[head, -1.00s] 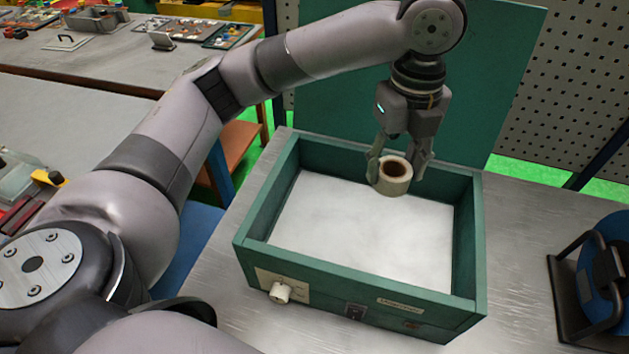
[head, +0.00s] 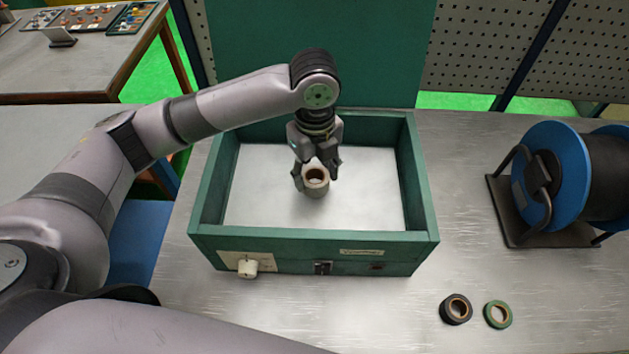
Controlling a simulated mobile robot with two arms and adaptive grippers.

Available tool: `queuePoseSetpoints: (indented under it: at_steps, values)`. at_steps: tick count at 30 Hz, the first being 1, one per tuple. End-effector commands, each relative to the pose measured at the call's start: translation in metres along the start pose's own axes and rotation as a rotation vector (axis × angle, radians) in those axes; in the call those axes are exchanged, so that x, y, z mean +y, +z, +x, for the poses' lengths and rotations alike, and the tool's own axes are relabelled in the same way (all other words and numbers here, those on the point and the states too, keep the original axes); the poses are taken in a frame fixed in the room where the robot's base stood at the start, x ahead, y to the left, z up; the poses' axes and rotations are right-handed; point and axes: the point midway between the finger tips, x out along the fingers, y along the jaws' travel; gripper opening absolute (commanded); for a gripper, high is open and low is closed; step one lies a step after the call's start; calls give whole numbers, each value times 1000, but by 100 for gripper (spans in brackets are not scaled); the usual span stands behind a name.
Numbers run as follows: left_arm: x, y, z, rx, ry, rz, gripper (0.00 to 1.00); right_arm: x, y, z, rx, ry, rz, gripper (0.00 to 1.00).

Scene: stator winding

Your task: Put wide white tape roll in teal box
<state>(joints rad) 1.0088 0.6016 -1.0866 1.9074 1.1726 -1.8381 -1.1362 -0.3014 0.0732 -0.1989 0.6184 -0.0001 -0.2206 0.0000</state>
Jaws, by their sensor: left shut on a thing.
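The wide white tape roll (head: 316,187) is a cream-white ring with a brown core, in the middle of the head view. My left gripper (head: 317,173) is shut on it, with a finger at each side. The roll is upright with its hole facing up, inside the walls of the teal box (head: 310,245). It is low over the box's pale floor; I cannot tell whether it touches it. The box is open, with its teal lid (head: 318,50) raised at the back. My right gripper is not in view.
A black tape roll (head: 456,309) and a green tape roll (head: 498,315) lie on the metal table at the front right. A blue cable reel (head: 552,180) on a black stand is at the right. The table between box and reel is clear.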

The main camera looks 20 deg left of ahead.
Motion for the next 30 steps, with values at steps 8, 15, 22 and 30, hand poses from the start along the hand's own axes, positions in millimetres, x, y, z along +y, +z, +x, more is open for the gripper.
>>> queuePoseSetpoints:
  at_steps: [8,15,22,30]
  values:
    - [1,0,31,2,5,-2,19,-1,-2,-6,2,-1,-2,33]
    - [0,0,44,-1,1,0,19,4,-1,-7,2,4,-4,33]
    - [1,0,47,-1,1,-1,49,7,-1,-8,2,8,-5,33]
    - [0,0,47,-1,1,-1,67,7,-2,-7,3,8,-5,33]
